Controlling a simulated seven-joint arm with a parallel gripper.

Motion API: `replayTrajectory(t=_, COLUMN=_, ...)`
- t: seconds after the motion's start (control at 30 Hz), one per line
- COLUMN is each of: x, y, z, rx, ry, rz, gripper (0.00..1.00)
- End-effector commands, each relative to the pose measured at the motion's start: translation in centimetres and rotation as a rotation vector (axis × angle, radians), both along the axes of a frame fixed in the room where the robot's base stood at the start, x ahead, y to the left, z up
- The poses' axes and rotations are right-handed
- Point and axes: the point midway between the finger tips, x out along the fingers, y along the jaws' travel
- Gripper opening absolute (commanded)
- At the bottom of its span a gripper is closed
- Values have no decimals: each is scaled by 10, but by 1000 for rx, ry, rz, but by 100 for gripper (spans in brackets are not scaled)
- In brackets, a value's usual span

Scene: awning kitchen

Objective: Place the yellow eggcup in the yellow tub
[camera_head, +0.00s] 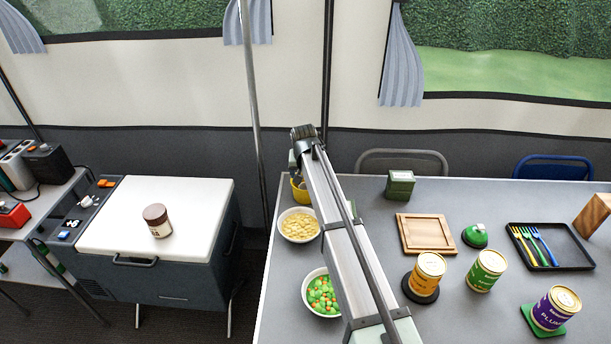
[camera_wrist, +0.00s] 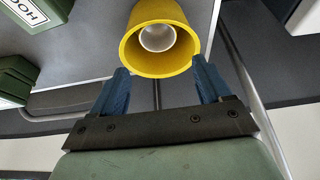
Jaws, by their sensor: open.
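The yellow tub (camera_wrist: 135,50) is at the top middle of the wrist view, its round mouth facing the camera. It also shows in the head view (camera_head: 299,192), at the table's far left corner, partly hidden by my arm. Inside the tub is a pale, round, cup-like thing (camera_wrist: 158,38). It may be the eggcup, but its outside is hidden, and no other eggcup shows. My gripper (camera_wrist: 160,67) is open, its blue fingers apart near the tub's rim, with nothing visible held between them. In the head view, its fingers are hard to make out.
Bowls of yellow pieces (camera_head: 298,226) and green balls (camera_head: 322,298) stand along the table's left edge. A green box (camera_head: 400,184) stands right of my arm. Farther right are a wooden board (camera_head: 426,250), several tins and a black tray (camera_head: 574,263) with forks.

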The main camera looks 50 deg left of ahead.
Motion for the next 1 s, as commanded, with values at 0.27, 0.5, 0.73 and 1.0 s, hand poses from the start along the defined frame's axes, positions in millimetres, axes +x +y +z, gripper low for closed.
replayTrajectory(t=0.27, x=-15, y=-16, z=50, rx=2, ry=-1, rz=0, gripper=77)
replayTrajectory(t=0.5, x=-26, y=-26, z=86, rx=2, ry=-1, rz=0, gripper=77)
replayTrajectory(t=0.73, x=-31, y=-31, z=103, rx=0, ry=0, rz=0, gripper=77)
replayTrajectory(t=1.0, x=-31, y=-31, z=105, rx=0, ry=0, rz=0, gripper=77)
